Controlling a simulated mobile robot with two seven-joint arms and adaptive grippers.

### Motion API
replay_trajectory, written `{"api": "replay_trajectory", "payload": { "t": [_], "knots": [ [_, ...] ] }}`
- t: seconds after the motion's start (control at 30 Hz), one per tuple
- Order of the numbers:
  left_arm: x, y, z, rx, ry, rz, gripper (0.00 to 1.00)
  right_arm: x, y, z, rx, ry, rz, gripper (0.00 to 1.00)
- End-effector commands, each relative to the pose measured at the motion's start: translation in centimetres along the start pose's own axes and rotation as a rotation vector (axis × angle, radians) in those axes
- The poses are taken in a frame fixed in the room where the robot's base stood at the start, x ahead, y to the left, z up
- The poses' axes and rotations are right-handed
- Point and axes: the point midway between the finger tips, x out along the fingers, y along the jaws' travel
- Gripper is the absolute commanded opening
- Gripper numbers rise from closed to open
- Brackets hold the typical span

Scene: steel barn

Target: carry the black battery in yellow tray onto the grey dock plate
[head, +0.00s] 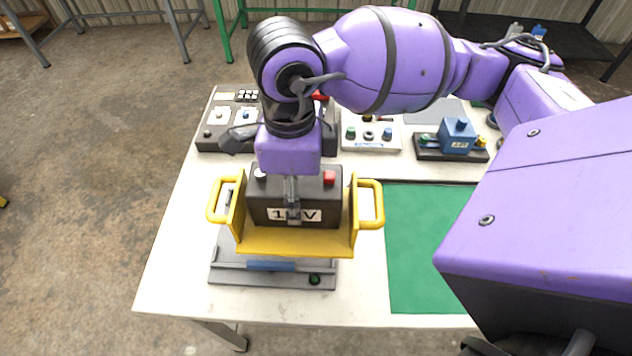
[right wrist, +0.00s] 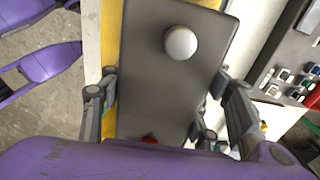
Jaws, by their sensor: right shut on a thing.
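The black battery (head: 270,196), with a white cap, a red terminal and a partly covered "V" label, sits upright in the yellow tray (head: 290,243). The tray has a looped handle at each end. My right gripper (head: 292,210) comes down from above and is shut on the battery; in the right wrist view its fingers lie along both long sides of the battery (right wrist: 165,85). The grey dock plate (head: 225,272) lies below the tray, its front edge showing. I cannot tell whether the tray touches it. My left gripper is out of view.
A white table (head: 170,270) carries everything. A green mat (head: 425,250) lies to the right. Behind stand a dark panel (head: 207,133), a light panel with knobs (head: 370,143) and a blue block on a dark base (head: 458,140). The table's front left is clear.

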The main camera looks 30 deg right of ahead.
Motion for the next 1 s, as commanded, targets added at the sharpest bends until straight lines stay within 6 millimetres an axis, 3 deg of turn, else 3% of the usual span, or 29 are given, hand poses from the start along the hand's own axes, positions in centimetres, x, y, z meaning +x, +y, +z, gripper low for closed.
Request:
{"api": "replay_trajectory", "payload": {
  "t": [0.07,0.33,0.6,1.0],
  "knots": [
    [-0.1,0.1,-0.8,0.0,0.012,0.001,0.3,0.5,-0.8,1.5,0.0,-0.005,-0.002,0.0],
    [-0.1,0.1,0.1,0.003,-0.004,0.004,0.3,4.2,-2.5,3.9,-0.001,-0.004,-0.004,0.0],
    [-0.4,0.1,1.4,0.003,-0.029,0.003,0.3,5.2,-3.0,4.8,-0.002,-0.006,-0.006,0.0],
    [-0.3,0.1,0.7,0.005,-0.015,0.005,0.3,9.0,-3.4,5.3,-0.002,-0.007,-0.006,0.0]
  ]
}}
